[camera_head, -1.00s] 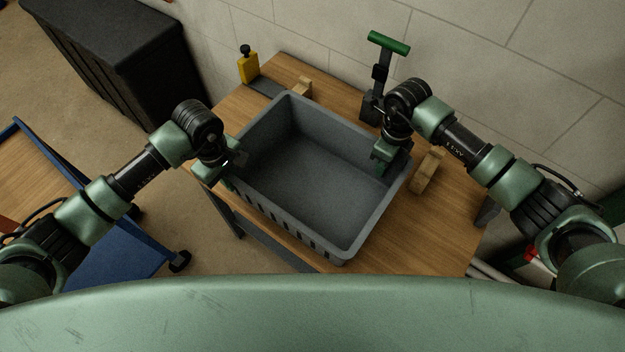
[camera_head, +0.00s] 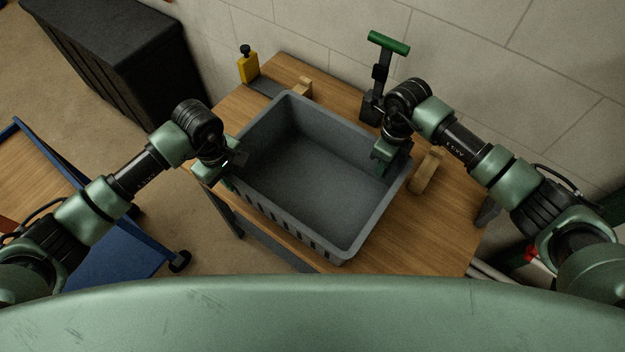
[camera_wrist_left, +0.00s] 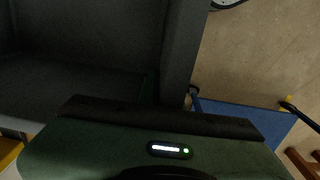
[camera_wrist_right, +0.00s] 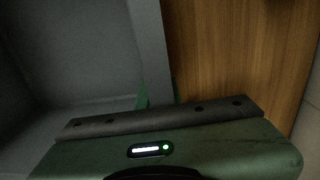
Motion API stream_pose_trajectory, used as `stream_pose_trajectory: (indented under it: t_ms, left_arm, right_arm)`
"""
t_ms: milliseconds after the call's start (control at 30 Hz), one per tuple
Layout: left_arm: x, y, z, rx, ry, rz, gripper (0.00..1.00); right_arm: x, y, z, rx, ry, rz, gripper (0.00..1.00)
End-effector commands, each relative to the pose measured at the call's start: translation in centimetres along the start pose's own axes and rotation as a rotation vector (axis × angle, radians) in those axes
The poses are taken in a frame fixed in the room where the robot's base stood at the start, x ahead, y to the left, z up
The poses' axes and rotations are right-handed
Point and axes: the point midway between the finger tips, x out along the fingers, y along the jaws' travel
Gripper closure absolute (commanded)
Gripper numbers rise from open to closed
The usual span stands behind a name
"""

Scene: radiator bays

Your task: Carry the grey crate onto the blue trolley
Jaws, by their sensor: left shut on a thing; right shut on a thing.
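The grey crate (camera_head: 315,165) is empty and sits over the wooden workbench top in the head view; I cannot tell whether it touches the bench. My left gripper (camera_head: 228,172) is shut on the crate's left wall. My right gripper (camera_head: 388,157) is shut on its right wall. The crate wall also shows in the left wrist view (camera_wrist_left: 180,50) and the right wrist view (camera_wrist_right: 148,45). The fingertips are mostly hidden behind the gripper bodies. The blue trolley (camera_head: 118,250) stands at the lower left, partly hidden by my left arm.
On the workbench (camera_head: 440,235) are a yellow bottle (camera_head: 248,66), a green-handled tool (camera_head: 380,75) and wooden blocks (camera_head: 427,172), one close to the crate's right side. A black cabinet (camera_head: 115,60) stands at the back left. A block wall is behind the bench. Floor shows between bench and trolley.

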Motion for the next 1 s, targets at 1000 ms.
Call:
stream_pose_trajectory:
  t_ms: [1000]
  left_arm:
    - [-4.6, 0.2, -0.1, 0.000, 0.001, 0.001, 1.00]
  right_arm:
    - [-4.6, 0.1, 0.0, 0.002, -0.001, -0.001, 1.00]
